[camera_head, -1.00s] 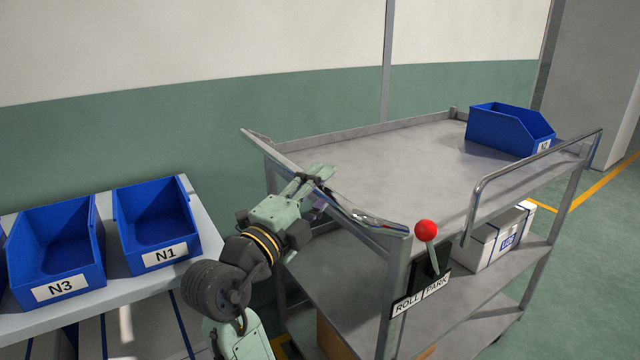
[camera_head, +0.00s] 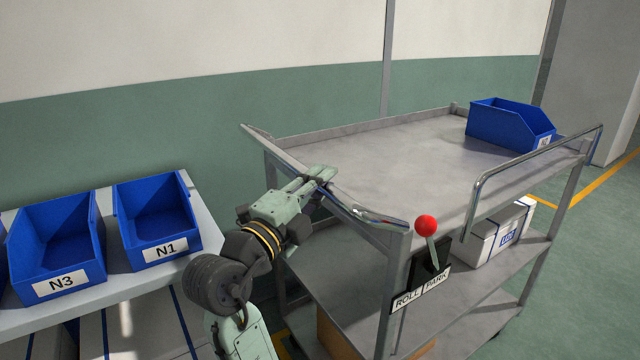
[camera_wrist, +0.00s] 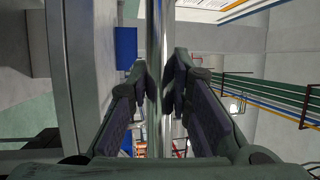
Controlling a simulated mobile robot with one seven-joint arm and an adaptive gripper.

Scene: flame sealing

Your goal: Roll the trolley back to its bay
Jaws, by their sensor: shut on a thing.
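The grey metal trolley (camera_head: 400,165) stands in the middle and right of the head view, with a flat top deck and lower shelves. Its chrome push handle (camera_head: 365,213) runs along the near left end; in the wrist view the bar (camera_wrist: 155,60) passes between the fingers. My gripper (camera_head: 322,178) is shut on this handle, and it also shows in the wrist view (camera_wrist: 160,100). A lever with a red knob (camera_head: 426,225) stands at the near corner above a ROLL/PARK plate (camera_head: 421,289). The lever leans slightly left, toward the ROLL side.
A blue bin (camera_head: 505,125) sits on the trolley's far right top, and a white box (camera_head: 495,235) on a lower shelf. A bench (camera_head: 130,292) with blue bins N3 (camera_head: 58,250) and N1 (camera_head: 158,220) stands close on the left. A yellow floor line (camera_head: 605,188) runs at right.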

